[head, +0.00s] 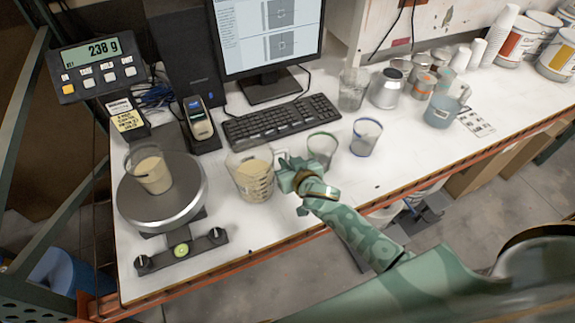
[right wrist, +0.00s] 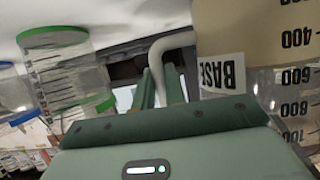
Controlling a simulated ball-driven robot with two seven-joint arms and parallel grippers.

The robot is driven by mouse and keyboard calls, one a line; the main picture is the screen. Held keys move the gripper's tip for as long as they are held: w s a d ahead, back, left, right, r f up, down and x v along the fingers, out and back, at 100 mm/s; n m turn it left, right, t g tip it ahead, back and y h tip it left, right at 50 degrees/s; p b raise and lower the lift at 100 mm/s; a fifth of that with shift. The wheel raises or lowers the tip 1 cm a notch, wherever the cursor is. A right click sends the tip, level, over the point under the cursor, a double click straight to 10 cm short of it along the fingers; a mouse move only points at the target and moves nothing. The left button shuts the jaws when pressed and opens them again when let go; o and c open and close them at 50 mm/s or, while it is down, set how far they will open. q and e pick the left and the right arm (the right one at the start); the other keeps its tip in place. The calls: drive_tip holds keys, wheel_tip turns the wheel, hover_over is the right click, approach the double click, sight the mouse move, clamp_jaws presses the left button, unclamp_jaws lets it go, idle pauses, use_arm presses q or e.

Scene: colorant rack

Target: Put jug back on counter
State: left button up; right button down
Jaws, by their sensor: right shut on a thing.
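The clear jug (head: 252,182) with beige liquid and printed marks is at the counter's front, between the scale and the empty cups. In the right wrist view the jug (right wrist: 255,35) carries a "BASE" label and dark numbers. My right gripper (head: 287,172) is at the jug's right side, shut on its handle. The pale handle (right wrist: 170,45) passes at the fingers (right wrist: 160,88) in the wrist view. The jug looks nearly upright, at or just above the white counter (head: 240,225); I cannot tell whether its base touches. My left gripper is out of view.
A cup of beige liquid (head: 153,174) stands on the round scale (head: 165,207); the display (head: 90,65) reads 238 g. A keyboard (head: 282,120) lies behind the jug. Two clear cups, with green rim (head: 321,150) and blue rim (head: 365,138), stand right of my gripper.

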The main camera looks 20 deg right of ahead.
drive_tip(key=shift+w+a+f, duration=0.1)
drive_tip(key=shift+f, duration=0.1)
drive_tip(key=shift+f, duration=0.15)
drive_tip(key=c, duration=1.5)
unclamp_jaws()
drive_tip(key=shift+o, duration=0.2)
